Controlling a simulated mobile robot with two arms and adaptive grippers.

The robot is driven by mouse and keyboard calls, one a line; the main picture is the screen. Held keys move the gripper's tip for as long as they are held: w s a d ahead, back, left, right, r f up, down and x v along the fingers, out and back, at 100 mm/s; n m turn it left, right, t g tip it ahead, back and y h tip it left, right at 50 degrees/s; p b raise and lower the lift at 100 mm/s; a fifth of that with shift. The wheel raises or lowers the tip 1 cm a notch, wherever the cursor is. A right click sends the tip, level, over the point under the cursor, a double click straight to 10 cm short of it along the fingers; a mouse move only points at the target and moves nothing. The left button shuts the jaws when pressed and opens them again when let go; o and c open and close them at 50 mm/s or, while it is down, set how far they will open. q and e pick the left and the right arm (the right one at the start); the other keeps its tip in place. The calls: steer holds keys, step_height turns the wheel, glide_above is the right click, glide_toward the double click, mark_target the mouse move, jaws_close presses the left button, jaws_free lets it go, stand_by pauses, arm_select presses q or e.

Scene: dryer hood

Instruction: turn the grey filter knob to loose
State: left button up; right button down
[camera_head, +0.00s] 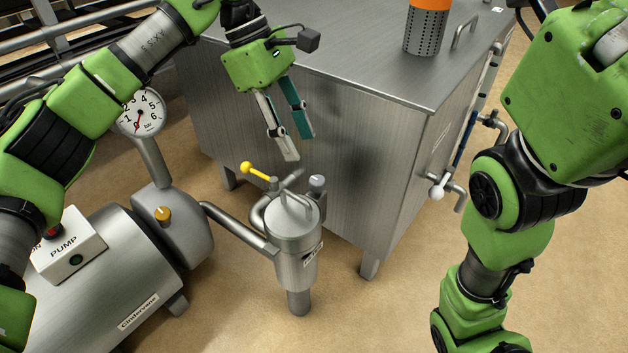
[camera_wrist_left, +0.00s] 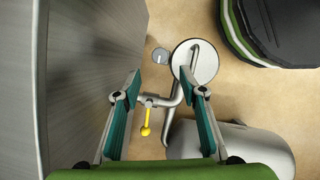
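The grey filter knob (camera_head: 317,183) is a small round knob beside the lid of the steel filter housing (camera_head: 292,238). In the left wrist view the knob (camera_wrist_left: 160,56) shows from above as a grey disc with a pale mark, left of the round lid (camera_wrist_left: 203,62). No readable loose marking shows by it. My left gripper (camera_head: 298,148) is open and empty, above the filter and apart from the knob. In the left wrist view its two fingers (camera_wrist_left: 161,74) are spread, with the knob just beyond the gap between the tips. My right gripper is out of view.
A yellow-handled valve (camera_head: 253,171) sits left of the filter lid. The pump (camera_head: 125,275) with an orange knob (camera_head: 163,214) and a gauge (camera_head: 142,112) stands at left. The large steel hood (camera_head: 350,130) rises close behind the filter. Open floor lies in front.

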mark_target(316, 179)
arm_select(q)
steer(key=b+x, duration=0.4)
steer(key=x, duration=0.3)
steer(key=shift+b+x, duration=0.35)
steer(key=shift+x, duration=0.45)
jaws_close()
